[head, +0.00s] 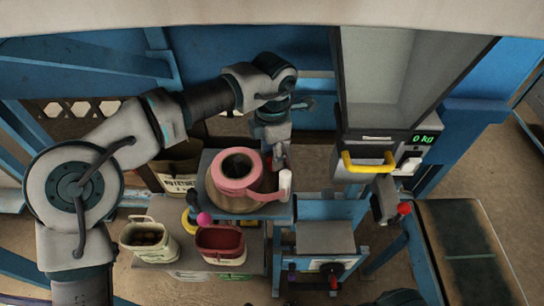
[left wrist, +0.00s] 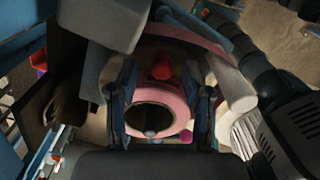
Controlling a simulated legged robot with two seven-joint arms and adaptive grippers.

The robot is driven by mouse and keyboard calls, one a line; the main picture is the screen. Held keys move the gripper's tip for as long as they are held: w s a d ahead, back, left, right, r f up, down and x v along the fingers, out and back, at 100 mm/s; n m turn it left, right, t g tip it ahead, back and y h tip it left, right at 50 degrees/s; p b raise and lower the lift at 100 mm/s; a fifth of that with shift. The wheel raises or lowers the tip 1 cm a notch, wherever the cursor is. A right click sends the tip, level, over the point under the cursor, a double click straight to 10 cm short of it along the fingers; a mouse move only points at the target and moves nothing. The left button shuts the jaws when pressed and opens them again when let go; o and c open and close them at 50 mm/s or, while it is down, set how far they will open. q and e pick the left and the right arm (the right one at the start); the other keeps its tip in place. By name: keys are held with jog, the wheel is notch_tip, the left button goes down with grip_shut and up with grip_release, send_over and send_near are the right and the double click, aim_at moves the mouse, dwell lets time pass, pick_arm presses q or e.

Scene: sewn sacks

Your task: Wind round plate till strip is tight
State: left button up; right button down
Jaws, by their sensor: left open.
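A pink ring-shaped roll (head: 237,171) with a dark round hole sits on a tan round plate (head: 226,201) on a grey stand. A pink strip (head: 266,196) runs from it to the right, to a white upright piece (head: 285,184). My left gripper (head: 279,158) is open just behind and right of the roll. In the left wrist view its two fingers (left wrist: 162,108) show on either side of the pink roll (left wrist: 165,127); whether they touch it I cannot tell. A red knob (left wrist: 162,68) and the white piece (left wrist: 232,85) also show there. My right gripper is not in view.
A cream tub (head: 148,240) and a dark red tub (head: 220,245) stand in front on a grey surface. A labelled sack (head: 177,176) is behind left. A weighing unit with a yellow handle (head: 368,163) stands right. A blue-framed machine (head: 325,240) is front right.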

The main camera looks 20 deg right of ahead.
pick_arm(q)
jog(key=shift+d+f, duration=0.15)
jog(key=shift+f, duration=0.4)
jog(key=shift+s+f, duration=0.1)
jog(key=shift+f, duration=0.25)
jog(key=shift+a, duration=0.45)
jog(key=shift+c, duration=0.8)
jog(key=c, duration=0.8)
jog(key=shift+w+a+n+p, duration=0.15)
jog(key=shift+w+n, duration=0.3)
jog(key=shift+n, duration=0.25)
jog(key=shift+w+d+n+p, duration=0.15)
jog(key=shift+w+n, duration=0.25)
jog(key=shift+n, duration=0.3)
jog(key=shift+r, duration=0.1)
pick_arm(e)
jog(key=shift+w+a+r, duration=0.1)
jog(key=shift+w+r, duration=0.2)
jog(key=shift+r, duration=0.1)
